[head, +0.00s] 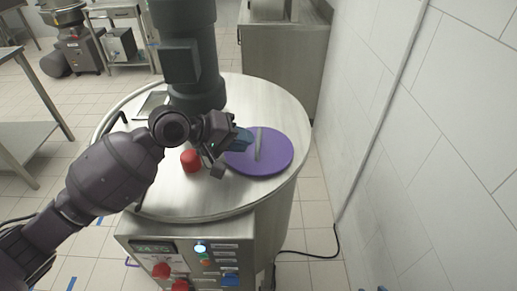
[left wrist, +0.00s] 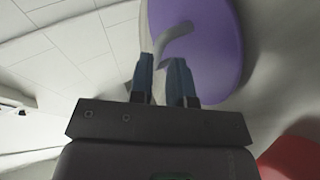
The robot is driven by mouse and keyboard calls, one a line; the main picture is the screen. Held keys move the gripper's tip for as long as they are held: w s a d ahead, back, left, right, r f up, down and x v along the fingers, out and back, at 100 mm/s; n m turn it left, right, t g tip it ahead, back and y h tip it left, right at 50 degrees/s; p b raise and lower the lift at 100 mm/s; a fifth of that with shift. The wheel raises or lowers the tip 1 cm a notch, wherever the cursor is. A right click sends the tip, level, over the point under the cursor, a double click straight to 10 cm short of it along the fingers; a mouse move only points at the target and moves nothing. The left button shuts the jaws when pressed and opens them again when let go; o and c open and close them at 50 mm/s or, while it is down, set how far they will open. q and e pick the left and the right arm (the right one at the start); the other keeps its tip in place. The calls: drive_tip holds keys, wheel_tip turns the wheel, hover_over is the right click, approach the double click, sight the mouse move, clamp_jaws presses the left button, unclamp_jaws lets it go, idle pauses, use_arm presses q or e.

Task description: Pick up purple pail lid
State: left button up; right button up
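The purple pail lid (head: 278,150) lies flat on the right side of the round steel top, with a grey bar handle (head: 259,143) across it. In the left wrist view the lid (left wrist: 215,45) and its curved handle (left wrist: 174,42) are just beyond the fingers. My left gripper (head: 243,139) is over the lid's left part, close to the handle. Its blue fingers (left wrist: 162,80) are apart, and the handle's near end lines up with the gap. I cannot tell whether it is between them. Small blue tips at the bottom edge of the head view may be my right gripper (head: 373,289).
A red knob-like object (head: 191,160) is left of the lid, below my left wrist. A control panel (head: 190,257) is on the machine's front. A white tiled wall (head: 410,130) stands at right.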

sight(258, 140)
use_arm(q)
drive_tip(key=x, duration=0.4)
drive_tip(key=shift+w+d+f+b, duration=0.1)
drive_tip(key=shift+w+d+b, duration=0.2)
drive_tip(key=shift+w+b, duration=0.1)
drive_tip(key=shift+c, duration=0.2)
clamp_jaws()
